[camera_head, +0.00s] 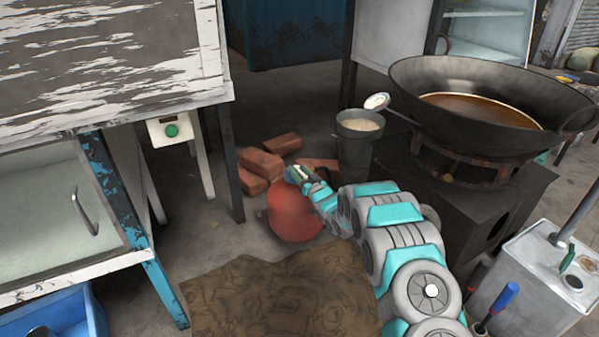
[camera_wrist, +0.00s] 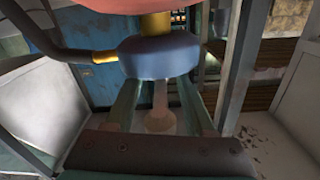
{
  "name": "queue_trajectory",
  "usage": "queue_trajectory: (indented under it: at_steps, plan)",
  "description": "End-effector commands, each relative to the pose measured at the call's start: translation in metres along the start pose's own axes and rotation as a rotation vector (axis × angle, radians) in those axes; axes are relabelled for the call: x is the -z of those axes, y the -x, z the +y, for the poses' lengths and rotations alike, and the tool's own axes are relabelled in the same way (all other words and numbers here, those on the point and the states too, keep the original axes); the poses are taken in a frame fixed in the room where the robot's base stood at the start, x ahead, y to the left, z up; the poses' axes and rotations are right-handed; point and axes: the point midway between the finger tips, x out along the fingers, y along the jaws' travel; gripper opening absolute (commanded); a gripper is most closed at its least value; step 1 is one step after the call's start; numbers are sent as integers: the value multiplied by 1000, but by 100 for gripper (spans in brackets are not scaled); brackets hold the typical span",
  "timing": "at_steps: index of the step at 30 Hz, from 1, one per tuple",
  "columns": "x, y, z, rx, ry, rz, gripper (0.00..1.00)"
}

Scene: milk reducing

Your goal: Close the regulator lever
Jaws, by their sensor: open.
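A red gas cylinder (camera_head: 293,215) stands on the floor in the head view, with my gripper (camera_head: 300,175) at its top. In the wrist view a blue-grey rounded regulator (camera_wrist: 158,58) sits against a brass fitting (camera_wrist: 156,22) and the red cylinder (camera_wrist: 80,5) at the top edge. A dark hose (camera_wrist: 45,47) joins the regulator through a brass end. My gripper (camera_wrist: 160,90) is open, its two fingers pointing at the regulator, one towards each side. A pale rod shows between them; I cannot tell if it is the lever. Contact is unclear.
Bricks (camera_head: 262,165) lie behind the cylinder. A grey bucket (camera_head: 357,140) and a large wok (camera_head: 480,100) on a stove stand to the right. A brown cloth (camera_head: 270,300) lies in front. A cabinet with a blue post (camera_head: 110,185) is at left. Some floor is clear between.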

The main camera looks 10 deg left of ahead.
Motion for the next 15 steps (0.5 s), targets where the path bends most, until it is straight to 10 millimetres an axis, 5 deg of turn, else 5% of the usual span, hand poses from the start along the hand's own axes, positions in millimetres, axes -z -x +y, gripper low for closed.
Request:
queue_trajectory:
  at_steps: [15]
  plan:
    - [0, 0, 0, 0, 0, 0, 0]
